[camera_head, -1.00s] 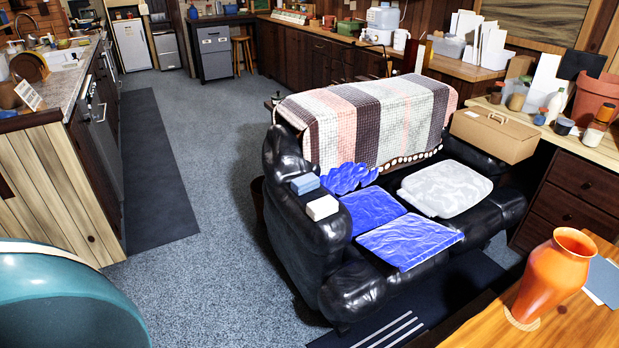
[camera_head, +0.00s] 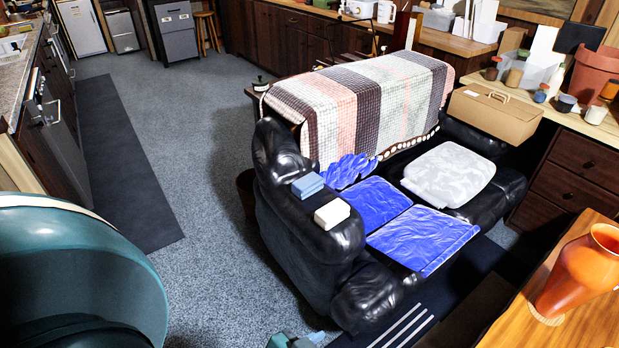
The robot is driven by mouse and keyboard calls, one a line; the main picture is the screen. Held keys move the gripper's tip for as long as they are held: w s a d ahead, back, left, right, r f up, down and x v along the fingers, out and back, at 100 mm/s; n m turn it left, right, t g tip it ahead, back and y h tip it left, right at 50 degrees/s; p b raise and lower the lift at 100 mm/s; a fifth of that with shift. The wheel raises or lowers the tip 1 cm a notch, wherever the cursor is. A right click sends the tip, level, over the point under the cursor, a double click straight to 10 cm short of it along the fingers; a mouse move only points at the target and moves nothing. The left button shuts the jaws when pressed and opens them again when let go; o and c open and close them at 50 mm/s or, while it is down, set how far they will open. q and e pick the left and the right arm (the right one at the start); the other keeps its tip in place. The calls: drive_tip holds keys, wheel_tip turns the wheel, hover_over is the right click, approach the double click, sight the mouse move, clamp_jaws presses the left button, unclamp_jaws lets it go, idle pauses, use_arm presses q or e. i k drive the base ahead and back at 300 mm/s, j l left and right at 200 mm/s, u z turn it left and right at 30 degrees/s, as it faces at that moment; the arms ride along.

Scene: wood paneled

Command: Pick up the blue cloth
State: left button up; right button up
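A small folded blue cloth (camera_head: 308,185) lies on the black sofa's left armrest. A similar folded white cloth (camera_head: 332,213) lies just in front of it, on the same armrest. Larger blue crinkled pieces, cushions or cloths, lie on the seat (camera_head: 422,238), behind that (camera_head: 375,202) and at the backrest (camera_head: 350,170). Neither gripper can be made out. A large teal rounded shape fills the lower left, and a small teal piece shows at the bottom edge; it may be part of my arm. Nothing touches the folded blue cloth.
The black sofa (camera_head: 300,240) has a striped blanket (camera_head: 365,100) over its back and a grey cushion (camera_head: 448,174). A cardboard box (camera_head: 494,115) sits at its right. A wooden table with an orange vase (camera_head: 583,272) is at lower right.

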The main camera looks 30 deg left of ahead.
sight(303, 188)
drive_tip(key=i+j+z, duration=0.1)
drive_tip(key=j, duration=0.25)
drive_tip(key=i+j+z, duration=0.1)
drive_tip(key=j, duration=0.25)
drive_tip(key=i+j+z, duration=0.1)
drive_tip(key=j, duration=0.25)
drive_tip(key=i+j, duration=0.2)
drive_tip(key=j, duration=0.2)
drive_tip(key=i+j+z, duration=0.1)
drive_tip(key=j, duration=0.25)
drive_tip(key=i+j, duration=0.2)
drive_tip(key=j, duration=0.2)
drive_tip(key=i+z, duration=0.05)
